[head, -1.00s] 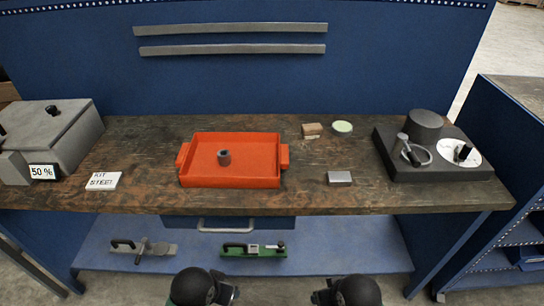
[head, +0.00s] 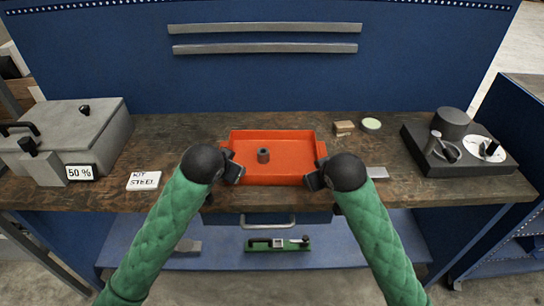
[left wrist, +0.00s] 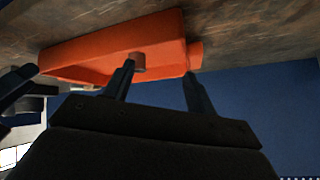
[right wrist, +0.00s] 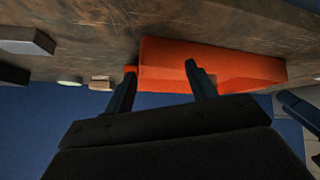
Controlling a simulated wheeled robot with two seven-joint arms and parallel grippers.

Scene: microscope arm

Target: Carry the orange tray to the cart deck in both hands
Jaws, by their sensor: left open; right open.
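The orange tray (head: 280,176) sits flat on the brown workbench, with a small dark grey cylinder (head: 263,155) standing inside. It has a short handle on each end. My left gripper (head: 232,168) is open at the tray's left end; in the left wrist view its fingers (left wrist: 158,74) point at the tray, near a handle (left wrist: 195,55). My right gripper (head: 316,178) is open at the right end; its fingers (right wrist: 160,74) also point at the tray in the right wrist view. Neither visibly grips it, and contact cannot be told. I cannot identify the cart deck surely.
A grey box (head: 85,135) and a white card (head: 143,181) lie left. A metal block (head: 377,172), wooden block (head: 344,127), green disc (head: 371,123) and black instrument base (head: 460,160) are right. A blue unit with a dark top (head: 520,100) stands beyond the bench's right end.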

